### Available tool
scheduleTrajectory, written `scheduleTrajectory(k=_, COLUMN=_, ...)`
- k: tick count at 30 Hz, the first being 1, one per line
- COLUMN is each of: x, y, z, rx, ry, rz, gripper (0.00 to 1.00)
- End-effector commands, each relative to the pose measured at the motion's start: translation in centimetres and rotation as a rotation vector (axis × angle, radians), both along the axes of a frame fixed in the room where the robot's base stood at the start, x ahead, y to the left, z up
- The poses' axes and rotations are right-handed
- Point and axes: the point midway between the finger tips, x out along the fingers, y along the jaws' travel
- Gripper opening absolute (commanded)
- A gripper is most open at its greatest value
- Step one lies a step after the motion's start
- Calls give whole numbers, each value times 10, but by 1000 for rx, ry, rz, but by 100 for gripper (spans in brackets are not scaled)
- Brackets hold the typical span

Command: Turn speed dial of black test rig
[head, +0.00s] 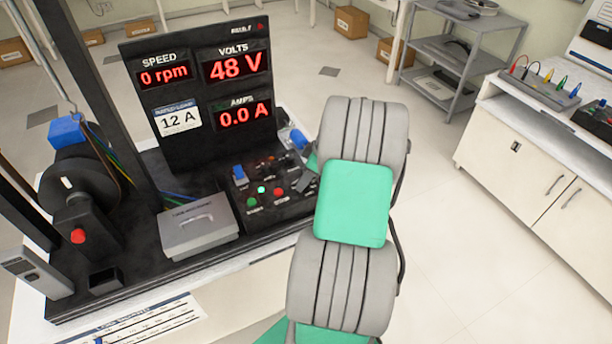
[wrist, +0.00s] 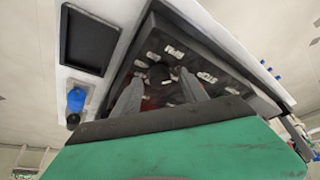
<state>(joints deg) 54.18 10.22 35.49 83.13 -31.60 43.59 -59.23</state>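The black test rig (head: 150,70) stands on a bench at the left, its display reading 0 rpm, 48 V and 0.0 A. Its sloped control panel (head: 285,208) carries small buttons and switches, and my arm covers its right part. In the wrist view, a dark round knob (wrist: 158,74), apparently the speed dial, sits on the panel between my fingertips, with white labels around it. My gripper (wrist: 160,78) is open, with one finger on each side of the knob. Contact cannot be made out. In the head view my gripper is mostly hidden behind my arm.
A grey lidded box (head: 197,226) sits on the rig's base left of the panel. A black tray (wrist: 90,38) shows in the wrist view.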

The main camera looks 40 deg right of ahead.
Motion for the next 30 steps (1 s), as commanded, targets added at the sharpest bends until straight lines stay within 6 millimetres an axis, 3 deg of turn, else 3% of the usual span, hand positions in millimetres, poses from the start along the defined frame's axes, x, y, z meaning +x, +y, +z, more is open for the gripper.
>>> scheduleTrajectory(k=18, x=0, y=0, z=1, rx=0, ry=0, rz=0, gripper=0)
scheduleTrajectory(k=30, x=0, y=1, z=0, rx=-1, ry=-2, rz=-25, gripper=0)
